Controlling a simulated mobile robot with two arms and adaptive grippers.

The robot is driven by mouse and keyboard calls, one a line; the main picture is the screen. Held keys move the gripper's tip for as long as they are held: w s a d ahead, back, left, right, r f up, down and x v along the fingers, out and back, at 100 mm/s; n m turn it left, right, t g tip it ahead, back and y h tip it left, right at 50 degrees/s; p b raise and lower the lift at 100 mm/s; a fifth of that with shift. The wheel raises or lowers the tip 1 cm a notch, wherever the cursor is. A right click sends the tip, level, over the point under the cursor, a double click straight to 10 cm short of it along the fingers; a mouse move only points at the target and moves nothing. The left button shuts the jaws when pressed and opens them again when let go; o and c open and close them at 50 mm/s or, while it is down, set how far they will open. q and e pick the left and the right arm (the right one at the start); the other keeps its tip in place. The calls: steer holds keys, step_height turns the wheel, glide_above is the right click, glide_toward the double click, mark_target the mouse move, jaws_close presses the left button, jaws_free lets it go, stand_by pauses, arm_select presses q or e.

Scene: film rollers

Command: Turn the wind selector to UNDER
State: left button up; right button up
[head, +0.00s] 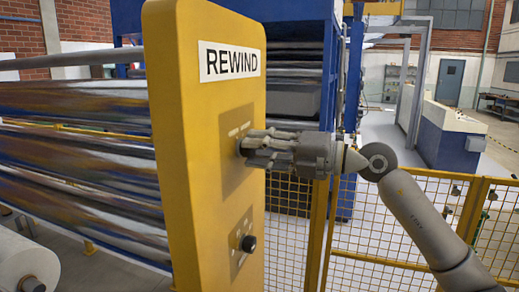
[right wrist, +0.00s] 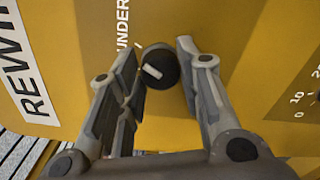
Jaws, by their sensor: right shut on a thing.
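The wind selector (right wrist: 163,67) is a round black knob with a short white mark, on the yellow REWIND panel (head: 205,110). In the right wrist view it sits between the fingertips of my right gripper (right wrist: 158,68), which is shut on it. The mark lies on the knob's left part and slants up-left in that view. The UNDER label (right wrist: 122,28) is above and left of the knob, with a small tick between them. Other selector labels are hidden by the fingers. My left gripper is out of view.
A second black knob (head: 249,243) is lower on the panel; part of a numbered scale (right wrist: 305,97) shows in the wrist view. A yellow mesh fence (head: 385,235) stands right of the panel, behind my right arm. Shiny film rollers (head: 85,160) are at left.

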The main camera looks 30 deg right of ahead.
steer(key=o, duration=1)
steer(key=v, duration=1.2)
